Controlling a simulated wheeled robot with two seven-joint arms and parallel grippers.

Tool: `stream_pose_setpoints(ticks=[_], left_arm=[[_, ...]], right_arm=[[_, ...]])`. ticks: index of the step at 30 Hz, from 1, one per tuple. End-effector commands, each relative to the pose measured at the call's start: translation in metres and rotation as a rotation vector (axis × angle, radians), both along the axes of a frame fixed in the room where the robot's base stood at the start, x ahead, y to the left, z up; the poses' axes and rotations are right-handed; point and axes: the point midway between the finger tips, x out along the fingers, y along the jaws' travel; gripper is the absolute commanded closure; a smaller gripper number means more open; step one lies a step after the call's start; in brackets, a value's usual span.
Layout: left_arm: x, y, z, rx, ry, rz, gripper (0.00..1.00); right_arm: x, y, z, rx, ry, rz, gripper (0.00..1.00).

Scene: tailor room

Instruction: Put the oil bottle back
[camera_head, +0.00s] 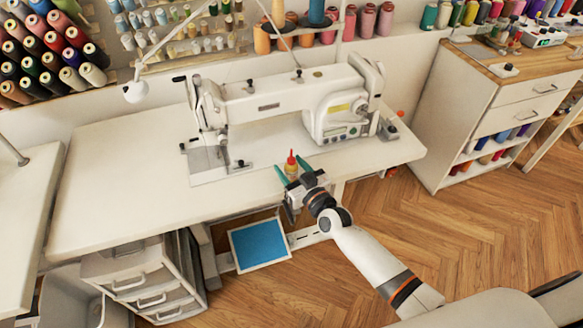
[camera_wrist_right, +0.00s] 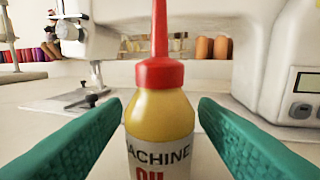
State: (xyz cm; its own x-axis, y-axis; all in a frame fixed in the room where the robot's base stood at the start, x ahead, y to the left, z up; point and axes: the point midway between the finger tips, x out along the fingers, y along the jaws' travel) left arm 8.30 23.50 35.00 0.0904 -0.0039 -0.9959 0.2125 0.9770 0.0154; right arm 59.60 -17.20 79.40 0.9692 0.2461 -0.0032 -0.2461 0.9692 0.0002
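The oil bottle (camera_head: 291,170) is yellow with a red cap and spout, and stands upright on the white sewing table near its front edge. In the right wrist view the bottle (camera_wrist_right: 160,115) is centred, with its "MACHINE OIL" label facing me. My right gripper (camera_head: 292,172) is open, with green fingers on either side of the bottle. In the right wrist view narrow gaps show between the fingertips and the bottle, so it does not look gripped. The bottle's lower part is hidden in the head view. My left gripper is not in view.
A white sewing machine (camera_head: 285,100) stands on the table (camera_head: 110,190) just behind the bottle. The table's left side is clear. Thread racks (camera_head: 45,50) line the wall. A wooden-topped cabinet (camera_head: 465,120) stands at right. Drawers (camera_head: 150,285) and a blue pedal-like panel (camera_head: 260,243) are below.

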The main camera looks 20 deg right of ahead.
Motion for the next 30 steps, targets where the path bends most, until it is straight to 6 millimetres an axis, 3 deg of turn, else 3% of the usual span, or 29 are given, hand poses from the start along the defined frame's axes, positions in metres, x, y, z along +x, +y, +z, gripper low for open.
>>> stream_pose_setpoints(ticks=[10, 14, 24, 30], left_arm=[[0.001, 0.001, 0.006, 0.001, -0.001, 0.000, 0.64], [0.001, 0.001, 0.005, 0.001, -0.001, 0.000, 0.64], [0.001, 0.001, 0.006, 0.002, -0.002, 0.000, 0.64], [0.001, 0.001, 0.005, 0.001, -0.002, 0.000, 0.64]], right_arm=[[0.000, 0.000, 0.006, 0.001, 0.000, 0.000, 0.46], [-0.020, -0.005, 0.003, -0.001, 0.003, 0.000, 0.46], [-0.090, -0.022, 0.003, -0.001, 0.002, 0.001, 0.46], [-0.112, -0.028, 0.003, 0.001, 0.001, 0.000, 0.46]])
